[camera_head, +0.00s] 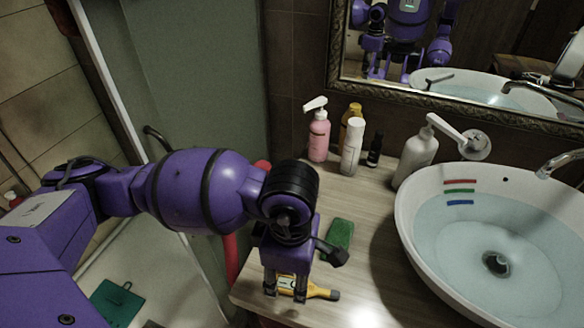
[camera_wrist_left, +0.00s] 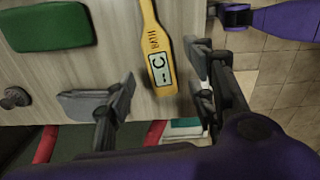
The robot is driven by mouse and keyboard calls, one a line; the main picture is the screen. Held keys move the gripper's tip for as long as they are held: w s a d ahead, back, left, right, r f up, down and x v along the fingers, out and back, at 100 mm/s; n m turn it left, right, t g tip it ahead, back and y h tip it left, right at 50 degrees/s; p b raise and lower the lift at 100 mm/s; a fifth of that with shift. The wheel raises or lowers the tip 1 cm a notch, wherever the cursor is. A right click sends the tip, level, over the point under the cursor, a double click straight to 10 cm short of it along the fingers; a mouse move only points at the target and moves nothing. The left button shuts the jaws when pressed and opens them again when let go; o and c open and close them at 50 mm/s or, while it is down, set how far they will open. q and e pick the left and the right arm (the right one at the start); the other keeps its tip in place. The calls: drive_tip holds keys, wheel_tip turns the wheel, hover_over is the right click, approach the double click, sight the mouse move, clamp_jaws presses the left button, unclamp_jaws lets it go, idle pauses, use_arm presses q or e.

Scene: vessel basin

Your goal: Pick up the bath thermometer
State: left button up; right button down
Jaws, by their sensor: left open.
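The bath thermometer (camera_head: 320,292) is yellow with a small display and lies flat near the front edge of the wooden counter. It also shows in the left wrist view (camera_wrist_left: 152,38), its display end toward my fingers. My left gripper (camera_head: 285,288) is open and points down over the display end. In the left wrist view, the two fingers (camera_wrist_left: 162,82) stand apart on either side of that end, with gaps visible. Whether the fingertips touch the counter cannot be told. My right gripper is not in view.
A green sponge (camera_head: 339,236) lies just behind the thermometer. A water-filled basin (camera_head: 412,228) stands to the right. A pink pump bottle (camera_head: 319,137), a white tube (camera_head: 352,148) and a white pump bottle (camera_head: 416,155) stand at the back. The counter between sponge and basin is clear.

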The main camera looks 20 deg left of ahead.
sight(290, 284)
use_arm(q)
wheel_tip(290, 284, down, 2)
drive_tip(key=shift+a+f, duration=0.1)
drive_tip(key=shift+f, duration=0.4)
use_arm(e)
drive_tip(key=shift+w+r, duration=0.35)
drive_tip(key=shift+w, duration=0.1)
use_arm(q)
drive_tip(key=shift+c, duration=0.5)
drive_tip(key=c, duration=1.2)
drive_tip(key=shift+o, duration=0.2)
drive_tip(key=shift+w+r, duration=0.1)
drive_tip(key=shift+r, duration=0.05)
